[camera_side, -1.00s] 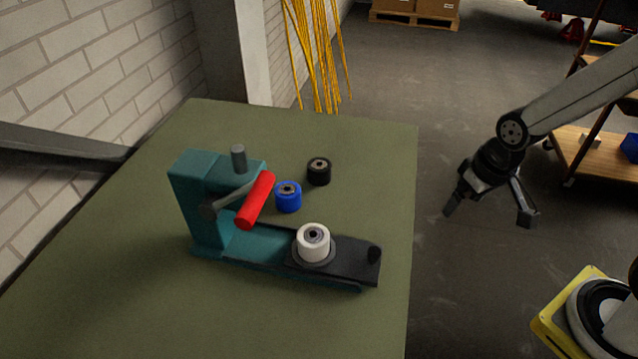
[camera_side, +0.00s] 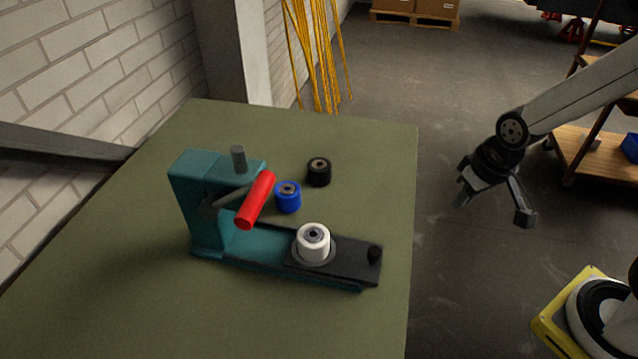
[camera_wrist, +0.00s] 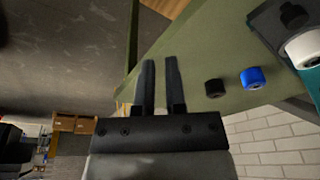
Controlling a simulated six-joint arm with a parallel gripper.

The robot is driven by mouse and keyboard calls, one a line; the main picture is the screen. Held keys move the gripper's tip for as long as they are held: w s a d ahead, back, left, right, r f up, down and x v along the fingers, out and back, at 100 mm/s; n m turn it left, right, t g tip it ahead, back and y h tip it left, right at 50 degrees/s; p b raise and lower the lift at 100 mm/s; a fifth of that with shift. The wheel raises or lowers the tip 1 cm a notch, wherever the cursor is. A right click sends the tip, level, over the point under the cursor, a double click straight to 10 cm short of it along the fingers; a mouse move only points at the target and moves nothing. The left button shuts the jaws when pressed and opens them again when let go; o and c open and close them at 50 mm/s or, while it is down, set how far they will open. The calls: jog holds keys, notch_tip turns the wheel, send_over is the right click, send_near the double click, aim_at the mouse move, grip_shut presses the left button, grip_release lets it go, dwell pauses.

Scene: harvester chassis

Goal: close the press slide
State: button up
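The teal press (camera_side: 207,200) stands on the green table, with a red-handled lever (camera_side: 256,200) raised at its side. Its black slide (camera_side: 348,262) is out toward the table's right edge, with a black knob (camera_side: 375,254) at its outer end. A white roller (camera_side: 313,244) stands upright on the slide. My gripper (camera_side: 493,210) is open and empty, off the table's right side and well apart from the press. In the wrist view its two fingers (camera_wrist: 160,80) have a gap between them; the knob (camera_wrist: 293,15) and white roller (camera_wrist: 304,48) show at upper right.
A blue roller (camera_side: 288,197) and a black roller (camera_side: 319,172) stand on the table behind the slide. The table (camera_side: 385,155) is bare at its right rear. A brick wall (camera_side: 75,75) borders the left. Open floor lies between table and gripper.

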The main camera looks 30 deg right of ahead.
jog(key=shift+w+a+m, duration=0.5)
jog(key=shift+m, duration=0.6)
grip_shut()
jog(key=m+g+y, duration=0.1)
jog(key=m+y, duration=0.3)
jog(key=m, duration=1.4)
send_near(336, 241)
jog(key=shift+s+d+r, duration=0.15)
jog(key=shift+d+r, duration=0.35)
jog(key=shift+d, duration=0.3)
jog(key=shift+s+d+r, duration=0.15)
jog(key=shift+d+r, duration=0.3)
jog(key=shift+d, duration=0.35)
jog(key=shift+s+d+r, duration=0.15)
jog(key=shift+d+r, duration=0.35)
jog(key=shift+d, duration=0.3)
jog(key=shift+f, duration=0.1)
jog(key=x, duration=1)
jog(key=shift+s, duration=0.25)
jog(key=shift+w+a, duration=0.15)
jog(key=shift+a, duration=0.4)
jog(key=shift+w+a, duration=0.15)
jog(key=shift+a, duration=0.4)
jog(key=shift+w+a, duration=0.25)
jog(key=shift+a, duration=0.55)
